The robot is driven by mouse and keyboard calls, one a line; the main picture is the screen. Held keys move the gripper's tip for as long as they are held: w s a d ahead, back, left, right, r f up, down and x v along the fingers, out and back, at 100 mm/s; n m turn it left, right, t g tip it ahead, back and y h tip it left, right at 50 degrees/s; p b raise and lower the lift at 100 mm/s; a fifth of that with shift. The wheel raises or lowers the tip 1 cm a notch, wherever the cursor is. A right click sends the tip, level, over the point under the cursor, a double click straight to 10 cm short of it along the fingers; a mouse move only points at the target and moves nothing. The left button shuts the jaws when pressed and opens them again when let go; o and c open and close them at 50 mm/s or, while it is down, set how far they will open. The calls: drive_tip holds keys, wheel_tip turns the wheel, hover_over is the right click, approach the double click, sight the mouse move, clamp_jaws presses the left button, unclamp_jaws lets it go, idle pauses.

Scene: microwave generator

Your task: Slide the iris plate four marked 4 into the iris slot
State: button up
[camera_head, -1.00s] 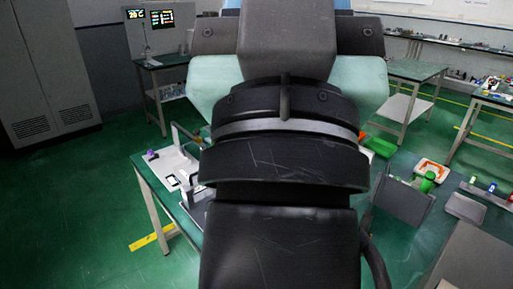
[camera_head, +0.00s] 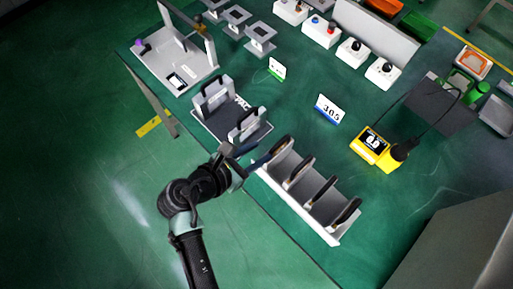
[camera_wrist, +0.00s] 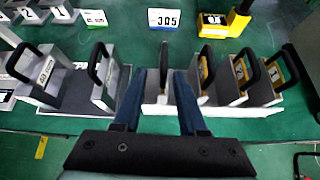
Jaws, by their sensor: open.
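The plate rack (camera_head: 318,226) holds several upright plates with dark handles. In the wrist view, three plates to the right carry yellow labels 3 (camera_wrist: 205,72), 2 (camera_wrist: 240,70) and 1 (camera_wrist: 274,72). The leftmost plate (camera_wrist: 164,60) stands nearly edge-on and its number cannot be read; by order it appears to be iris plate four. My gripper (camera_wrist: 160,72) is open, its blue fingers either side of that plate's handle. In the head view my gripper (camera_head: 268,156) is at the rack's left end. A grey holder (camera_head: 225,125) with two handled upright parts stands to the left; its slot opening is unclear.
A card reading 305 (camera_head: 328,109) and a yellow meter (camera_head: 374,150) stand behind the rack. A white-grey fixture (camera_head: 170,68) is at the far left. Control boxes (camera_head: 322,32) line the back. The green table between the card and the meter is clear.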

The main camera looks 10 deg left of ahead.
sight(273, 149)
drive_tip(key=shift+n, duration=0.3)
drive_tip(key=b+x, duration=0.3)
drive_tip(key=s+b+x, duration=0.1)
drive_tip(key=b+x, duration=0.1)
drive_tip(key=shift+w+d+f, duration=0.2)
drive_tip(key=shift+d+f, duration=0.05)
drive_tip(key=shift+f, duration=0.25)
drive_tip(key=shift+w+d, duration=0.2)
drive_tip(key=shift+w, duration=0.1)
drive_tip(key=shift+x, duration=1.75)
drive_tip(key=shift+c, duration=0.2)
clamp_jaws()
